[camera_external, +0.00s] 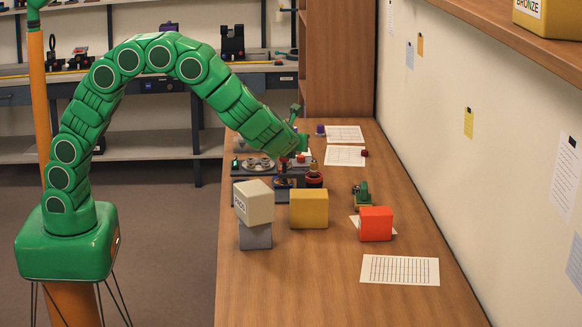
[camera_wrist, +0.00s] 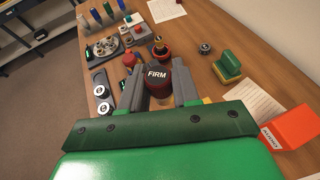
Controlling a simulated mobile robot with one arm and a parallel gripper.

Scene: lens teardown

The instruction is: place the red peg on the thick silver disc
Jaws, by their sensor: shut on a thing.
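My gripper (camera_wrist: 158,72) is shut on a dark red, round piece marked FIRM (camera_wrist: 158,88), which I take for the red peg. Its lower end is hidden in the wrist view. Silver discs sit on a round grey plate (camera_wrist: 106,47), which also shows in the external view (camera_external: 258,164). More silver discs (camera_wrist: 101,90) lie on a dark panel left of my gripper. I cannot tell which disc is the thick one.
A gold-topped dark piece with red rings (camera_external: 314,178) stands close by my gripper. A cream block (camera_external: 253,202) on a grey one, a yellow block (camera_external: 309,209) and a red-orange block (camera_external: 376,223) stand nearer the camera.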

